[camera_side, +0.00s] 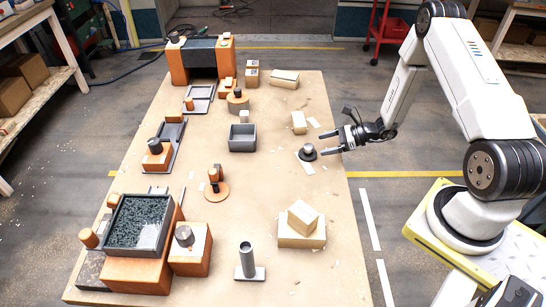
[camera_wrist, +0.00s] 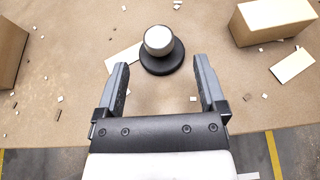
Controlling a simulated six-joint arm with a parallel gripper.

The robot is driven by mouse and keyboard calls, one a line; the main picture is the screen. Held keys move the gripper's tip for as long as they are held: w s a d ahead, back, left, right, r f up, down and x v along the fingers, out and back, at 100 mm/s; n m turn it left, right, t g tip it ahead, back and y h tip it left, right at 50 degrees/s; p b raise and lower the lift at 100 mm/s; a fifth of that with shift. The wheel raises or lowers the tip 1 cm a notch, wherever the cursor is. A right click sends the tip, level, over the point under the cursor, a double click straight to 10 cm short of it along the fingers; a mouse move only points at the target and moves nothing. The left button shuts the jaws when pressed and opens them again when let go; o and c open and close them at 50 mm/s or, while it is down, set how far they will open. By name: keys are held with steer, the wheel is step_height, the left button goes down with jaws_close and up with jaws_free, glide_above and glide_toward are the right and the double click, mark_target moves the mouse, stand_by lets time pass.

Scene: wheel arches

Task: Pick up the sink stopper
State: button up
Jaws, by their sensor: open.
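The sink stopper (camera_side: 307,153) stands upright on the table near its right edge. It has a wide black disc base and a rounded grey knob on top. In the wrist view the stopper (camera_wrist: 160,46) sits just beyond my fingertips, roughly centred between them. My gripper (camera_side: 329,141) is open and empty at the table's right edge, to the right of the stopper. In the wrist view both fingers of my gripper (camera_wrist: 160,64) are spread apart, touching nothing.
A cardboard block (camera_side: 299,122) stands behind the stopper, and stacked boxes (camera_side: 302,225) stand in front. A grey open bin (camera_side: 242,138) is to its left. Small paper scraps lie around the stopper. The tan table (camera_side: 345,230) has bare room around it.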

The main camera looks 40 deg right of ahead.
mark_target(303, 149)
steer(key=shift+x, duration=1.2)
steer(key=shift+x, duration=2.6)
steer(key=shift+r, duration=0.1)
jaws_close()
